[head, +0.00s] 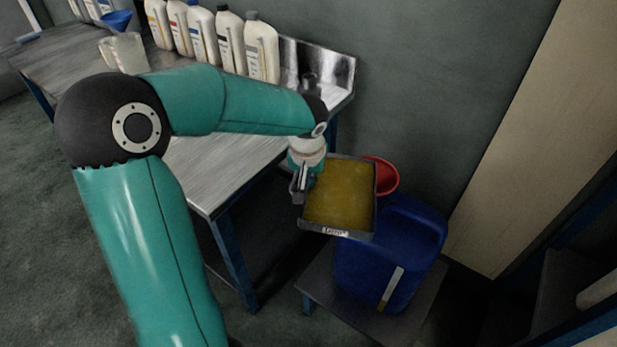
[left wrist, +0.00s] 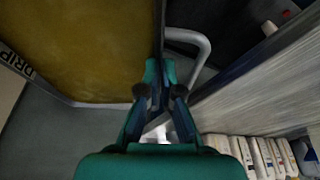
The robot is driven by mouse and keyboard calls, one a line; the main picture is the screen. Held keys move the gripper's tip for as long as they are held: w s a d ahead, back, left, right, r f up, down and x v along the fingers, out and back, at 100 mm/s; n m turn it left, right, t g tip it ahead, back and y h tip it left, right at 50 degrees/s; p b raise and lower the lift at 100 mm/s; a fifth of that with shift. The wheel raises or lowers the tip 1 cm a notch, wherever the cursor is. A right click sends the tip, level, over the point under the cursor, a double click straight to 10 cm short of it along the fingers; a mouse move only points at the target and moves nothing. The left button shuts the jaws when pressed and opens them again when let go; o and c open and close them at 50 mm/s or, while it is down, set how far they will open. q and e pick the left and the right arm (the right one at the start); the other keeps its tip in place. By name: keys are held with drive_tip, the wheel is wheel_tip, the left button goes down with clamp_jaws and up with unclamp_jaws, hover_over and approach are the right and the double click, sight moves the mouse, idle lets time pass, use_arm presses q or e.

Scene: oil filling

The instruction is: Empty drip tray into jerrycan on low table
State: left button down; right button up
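The drip tray (head: 340,193) is a shallow dark tray with a label on its front edge and yellow-brown oil covering its floor. It also fills the upper left of the left wrist view (left wrist: 85,45). My left gripper (head: 301,186) is at the tray's left side, and its fingers close on the tray's side in the left wrist view (left wrist: 158,92). The tray is held up, looking roughly level. The blue jerrycan (head: 392,260) stands on the low table (head: 330,290), partly behind and below the tray. A red funnel (head: 383,175) shows behind the tray; its lower part is hidden. My right gripper is not visible.
A wall is behind the jerrycan. Dark shelving (head: 570,280) is at the right.

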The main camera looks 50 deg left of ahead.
use_arm(q)
drive_tip(key=shift+r, duration=0.2)
drive_tip(key=shift+w+r+g+p, duration=0.15)
drive_tip(key=shift+r+g+p, duration=0.3)
drive_tip(key=shift+p, duration=0.75)
drive_tip(key=shift+w+r+g+p, duration=0.15)
drive_tip(key=shift+r+g+p, duration=0.3)
drive_tip(key=shift+p, duration=0.75)
drive_tip(key=shift+r+p, duration=0.25)
drive_tip(key=shift+p, duration=0.05)
drive_tip(key=shift+w+a+r+g+p, duration=0.1)
drive_tip(key=shift+w+r+g+p, duration=0.15)
drive_tip(key=shift+p, duration=0.45)
drive_tip(key=shift+d+r+g+p, duration=0.15)
drive_tip(key=shift+r+p, duration=0.25)
drive_tip(key=shift+p, duration=0.35)
drive_tip(key=shift+w+a+r+g+p, duration=0.2)
drive_tip(key=shift+r+p, duration=0.1)
drive_tip(key=shift+p, duration=0.4)
drive_tip(key=shift+r+p, duration=0.2)
drive_tip(key=shift+p, duration=0.3)
drive_tip(key=shift+w+r+g, duration=0.1)
drive_tip(key=shift+r+g, duration=0.05)
drive_tip(key=shift+g, duration=0.15)
drive_tip(key=shift+w+r+m+g+p, duration=0.15)
drive_tip(key=shift+w+r+g+p, duration=0.4)
drive_tip(key=shift+p, duration=1.15)
drive_tip(key=shift+w+r+m+g+p, duration=0.3)
drive_tip(key=shift+r+p, duration=0.4)
drive_tip(key=shift+p, duration=1)
